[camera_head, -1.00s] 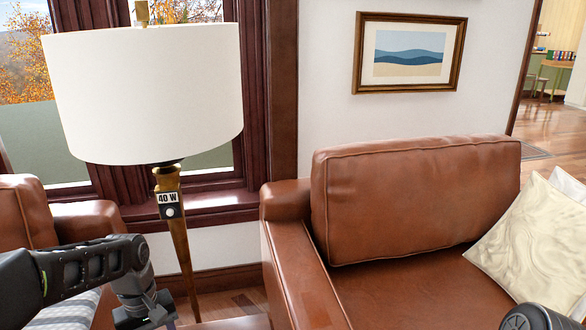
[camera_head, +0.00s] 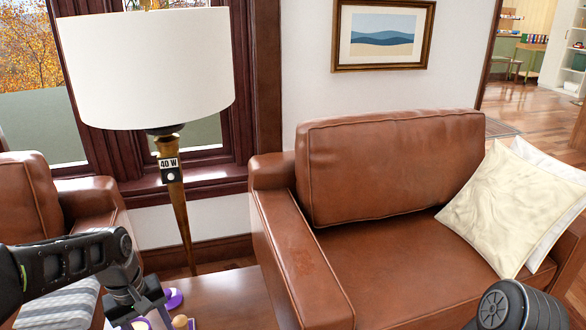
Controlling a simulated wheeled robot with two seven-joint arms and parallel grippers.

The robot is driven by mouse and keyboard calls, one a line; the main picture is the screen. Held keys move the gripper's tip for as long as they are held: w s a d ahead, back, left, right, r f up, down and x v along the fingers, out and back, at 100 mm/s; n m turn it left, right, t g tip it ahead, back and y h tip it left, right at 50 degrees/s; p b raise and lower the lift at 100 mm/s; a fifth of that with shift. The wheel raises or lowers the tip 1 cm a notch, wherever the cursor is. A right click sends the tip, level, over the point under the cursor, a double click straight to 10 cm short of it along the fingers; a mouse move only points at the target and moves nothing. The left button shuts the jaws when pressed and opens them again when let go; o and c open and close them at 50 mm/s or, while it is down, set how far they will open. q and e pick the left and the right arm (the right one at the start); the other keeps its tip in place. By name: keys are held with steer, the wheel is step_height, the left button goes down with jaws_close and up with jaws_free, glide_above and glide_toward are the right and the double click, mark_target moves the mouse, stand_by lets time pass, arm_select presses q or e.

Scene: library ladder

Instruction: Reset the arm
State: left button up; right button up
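My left arm comes in from the left edge, bent at a dark joint. My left gripper (camera_head: 143,312) points down at the bottom of the view, over a brown wooden table (camera_head: 228,297). Its fingertips are cut off or hidden, so its opening does not show. Small purple-and-white items (camera_head: 173,298) lie beside it, with a tan round piece (camera_head: 180,321) near the bottom edge. I cannot tell whether the gripper touches them. Only a dark rounded link of my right arm shows at the bottom right; its gripper is out of view.
A brown leather sofa (camera_head: 395,165) with cream pillows (camera_head: 510,205) is at right. A leather armchair (camera_head: 35,195) is at left. Open wooden floor (camera_head: 535,118) lies far right.

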arm_select(q)
steer(key=w+d+f+m+t+h+p, duration=0.2)
steer(key=w+d+f+m+t+p, duration=0.2)
steer(key=d+f, duration=0.7)
steer(key=s+d+f+g+p, duration=0.2)
steer(key=s+d, duration=0.5)
steer(key=s, duration=0.4)
steer(key=s+d+f+m+g+h+p, duration=0.1)
steer(key=s+d+f+p, duration=0.3)
steer(key=s, duration=0.7)
steer(key=d+g+p, duration=0.1)
steer(key=d+p, duration=0.1)
steer(key=d, duration=0.1)
steer(key=shift+f+m, duration=0.3)
steer(key=shift+f, duration=0.05)
steer(key=shift+r, duration=0.35)
